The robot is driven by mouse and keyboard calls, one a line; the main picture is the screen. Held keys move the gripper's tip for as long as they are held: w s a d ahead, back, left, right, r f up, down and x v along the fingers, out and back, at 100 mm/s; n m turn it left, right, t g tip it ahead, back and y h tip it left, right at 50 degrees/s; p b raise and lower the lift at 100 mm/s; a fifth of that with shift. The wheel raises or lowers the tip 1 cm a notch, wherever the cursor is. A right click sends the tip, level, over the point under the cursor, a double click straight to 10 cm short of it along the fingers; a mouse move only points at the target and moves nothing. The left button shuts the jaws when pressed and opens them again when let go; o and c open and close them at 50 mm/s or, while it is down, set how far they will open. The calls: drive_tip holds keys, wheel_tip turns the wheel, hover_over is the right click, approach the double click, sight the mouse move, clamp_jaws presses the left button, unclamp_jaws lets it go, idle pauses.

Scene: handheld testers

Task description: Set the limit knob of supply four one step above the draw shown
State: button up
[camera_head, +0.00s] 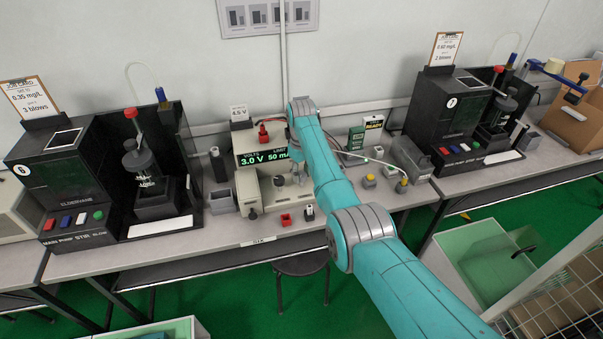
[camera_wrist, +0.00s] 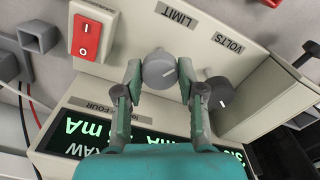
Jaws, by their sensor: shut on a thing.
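The limit knob (camera_wrist: 157,72) is a grey round knob under the LIMIT label (camera_wrist: 175,15) in the wrist view. My gripper (camera_wrist: 161,76) has one fingertip on each side of it and is shut on it. The knob's white mark points right and slightly up in that view. The supply (camera_head: 251,178) is a beige box on the bench in the head view, with a FOUR plate (camera_wrist: 98,107) in the wrist view. Its green display (camera_head: 262,158) reads 3.0 V and 50 mA; the rest is hidden by my arm. In the wrist view the draw reading (camera_wrist: 90,132) is partly covered.
A darker volts knob (camera_wrist: 219,91) sits close to the right finger in the wrist view. A red rocker switch (camera_wrist: 87,37) is at upper left. Black testers stand left (camera_head: 65,170) and right (camera_head: 450,115) of the supply in the head view.

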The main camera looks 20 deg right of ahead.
sight(301, 175)
drive_tip(key=o, duration=1.1)
drive_tip(key=shift+o, duration=0.2)
drive_tip(key=shift+r, duration=0.1)
wheel_tip(301, 175, up, 12)
